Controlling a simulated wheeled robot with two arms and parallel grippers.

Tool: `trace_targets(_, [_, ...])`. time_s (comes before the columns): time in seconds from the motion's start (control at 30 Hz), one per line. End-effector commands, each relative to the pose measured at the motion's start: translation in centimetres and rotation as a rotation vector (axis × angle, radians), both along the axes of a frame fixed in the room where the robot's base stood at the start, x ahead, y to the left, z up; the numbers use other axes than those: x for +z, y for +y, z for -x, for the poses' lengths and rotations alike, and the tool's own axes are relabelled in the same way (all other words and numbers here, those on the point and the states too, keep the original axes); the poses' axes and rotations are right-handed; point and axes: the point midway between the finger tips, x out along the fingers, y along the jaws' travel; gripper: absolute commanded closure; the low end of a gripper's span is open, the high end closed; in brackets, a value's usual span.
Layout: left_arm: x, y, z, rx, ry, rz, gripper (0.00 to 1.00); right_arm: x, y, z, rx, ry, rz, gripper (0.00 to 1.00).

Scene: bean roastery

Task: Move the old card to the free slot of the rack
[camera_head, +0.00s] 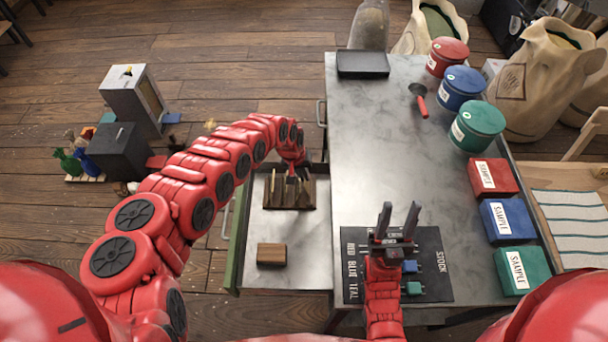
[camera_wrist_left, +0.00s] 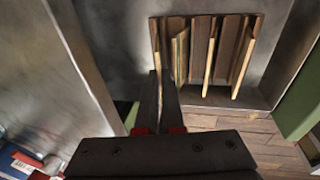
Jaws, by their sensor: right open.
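A dark wooden rack (camera_head: 290,193) stands in the open drawer left of the table. In the left wrist view the rack (camera_wrist_left: 197,68) has several thin upright pieces in it, tan and greenish at their edges. My left gripper (camera_head: 295,175) is at the rack. Its fingers (camera_wrist_left: 163,85) are close together at the rack's left end, with a thin tan card (camera_wrist_left: 160,50) between them, its lower end at the rack. I cannot tell which card is the old one. My right gripper (camera_head: 398,216) is open and empty above the black mat.
The black stock mat (camera_head: 432,285) holds small blue and teal pieces. A brown wooden block (camera_head: 271,254) lies in the drawer (camera_head: 313,262). Canisters and sample boxes (camera_head: 508,220) line the table's right edge. The table's middle (camera_head: 385,150) is clear.

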Motion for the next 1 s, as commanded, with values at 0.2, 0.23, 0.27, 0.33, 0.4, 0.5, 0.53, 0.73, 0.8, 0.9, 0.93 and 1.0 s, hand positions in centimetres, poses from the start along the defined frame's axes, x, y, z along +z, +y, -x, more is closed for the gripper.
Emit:
trace_targets(0.2, [-0.6, 0.0, 0.0, 0.0, 0.0, 0.0, 1.0, -0.5, 0.0, 0.0, 0.0, 0.0, 0.0, 0.55])
trace_targets(0.23, [-0.7, 0.0, 0.0, 0.0, 0.0, 0.0, 1.0, -0.6, 0.0, 0.0, 0.0, 0.0, 0.0, 0.55])
trace_targets(0.27, [-0.8, 0.0, 0.0, 0.0, 0.0, 0.0, 1.0, -0.6, 0.0, 0.0, 0.0, 0.0, 0.0, 0.55])
trace_targets(0.33, [-1.0, 0.0, 0.0, 0.0, 0.0, 0.0, 1.0, -0.8, 0.0, 0.0, 0.0, 0.0, 0.0, 0.55])
trace_targets(0.4, [-1.2, 0.0, 0.0, 0.0, 0.0, 0.0, 1.0, -0.9, 0.0, 0.0, 0.0, 0.0, 0.0, 0.55])
trace_targets(0.5, [-1.5, 0.0, 0.0, 0.0, 0.0, 0.0, 1.0, -1.1, 0.0, 0.0, 0.0, 0.0, 0.0, 0.55])
trace_targets(0.53, [-1.5, 0.0, 0.0, 0.0, 0.0, 0.0, 1.0, -1.2, 0.0, 0.0, 0.0, 0.0, 0.0, 0.55])
trace_targets(0.73, [-2.0, 0.0, 0.0, 0.0, 0.0, 0.0, 1.0, -1.5, 0.0, 0.0, 0.0, -0.001, 0.0, 0.55])
trace_targets(0.8, [-2.0, 0.0, 0.0, 0.0, -0.001, 0.0, 1.0, -1.5, 0.0, 0.0, 0.0, 0.0, 0.0, 0.55])
trace_targets(0.9, [-2.0, 0.0, 0.0, 0.0, -0.001, 0.0, 1.0, -1.6, 0.0, 0.0, 0.0, 0.001, 0.0, 0.55])
trace_targets(0.93, [-2.0, 0.0, 0.0, 0.0, 0.0, 0.0, 1.0, -1.6, 0.0, 0.0, 0.0, 0.002, 0.0, 0.55])
trace_targets(1.0, [-2.0, 0.0, 0.0, 0.0, 0.0, 0.0, 1.0, -1.6, 0.0, 0.0, 0.0, 0.003, 0.0, 0.55])
